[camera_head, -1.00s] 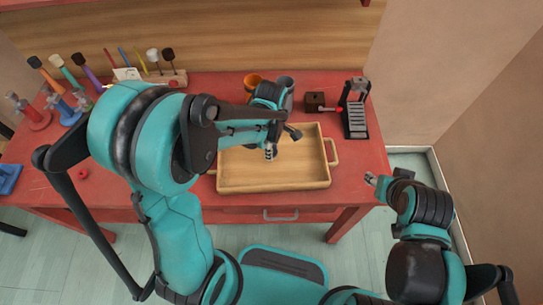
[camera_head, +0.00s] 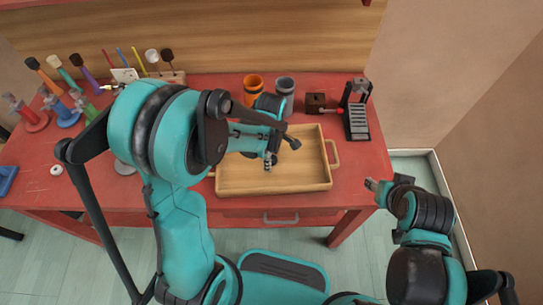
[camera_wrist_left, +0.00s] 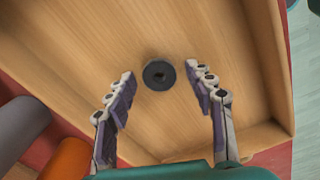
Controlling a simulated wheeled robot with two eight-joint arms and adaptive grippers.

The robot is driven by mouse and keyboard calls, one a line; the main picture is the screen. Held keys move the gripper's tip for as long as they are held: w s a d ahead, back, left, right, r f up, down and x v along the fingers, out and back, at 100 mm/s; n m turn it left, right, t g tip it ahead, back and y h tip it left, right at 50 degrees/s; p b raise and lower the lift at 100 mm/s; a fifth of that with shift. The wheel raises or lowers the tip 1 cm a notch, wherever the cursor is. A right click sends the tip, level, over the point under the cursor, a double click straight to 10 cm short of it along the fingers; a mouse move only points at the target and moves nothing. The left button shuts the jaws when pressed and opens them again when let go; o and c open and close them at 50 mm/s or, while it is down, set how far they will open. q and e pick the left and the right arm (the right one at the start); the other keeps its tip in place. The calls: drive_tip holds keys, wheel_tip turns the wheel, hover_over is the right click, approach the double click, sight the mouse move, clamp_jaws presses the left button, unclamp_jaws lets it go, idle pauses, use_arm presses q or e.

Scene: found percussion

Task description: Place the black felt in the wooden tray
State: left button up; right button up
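The wooden tray (camera_head: 272,188) sits on the red bench, with a side handle showing at its right. My left gripper (camera_head: 267,162) points down over the tray. In the left wrist view, the fingers of my left gripper (camera_wrist_left: 160,78) are spread apart. The black felt (camera_wrist_left: 147,77), a small dark disc with a darker centre, shows between and just beyond the fingertips, apart from both. It appears to lie on the tray floor. The head view does not show the felt. My right gripper (camera_head: 371,185) is off the bench's front right; its finger opening is unclear.
Behind the tray stand an orange cup (camera_head: 253,86) and a grey cup (camera_head: 286,88). A dark block (camera_head: 315,103) and a black metal stand (camera_head: 357,118) are at the back right. Mallets, coloured clamps and a white ring (camera_head: 57,170) are at the left.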

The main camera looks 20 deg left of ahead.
use_arm(q)
drive_tip(key=shift+r+p, duration=0.3)
wheel_tip(320, 180, up, 12)
drive_tip(key=f+p, duration=0.1)
drive_tip(key=p, duration=0.3)
drive_tip(key=s+a+r+m+t, duration=0.4)
drive_tip(key=s+r+m+t, duration=0.3)
drive_tip(key=m, duration=1)
drive_tip(key=s+r, duration=0.2)
drive_tip(key=s, duration=0.1)
drive_tip(key=shift+a, duration=0.35)
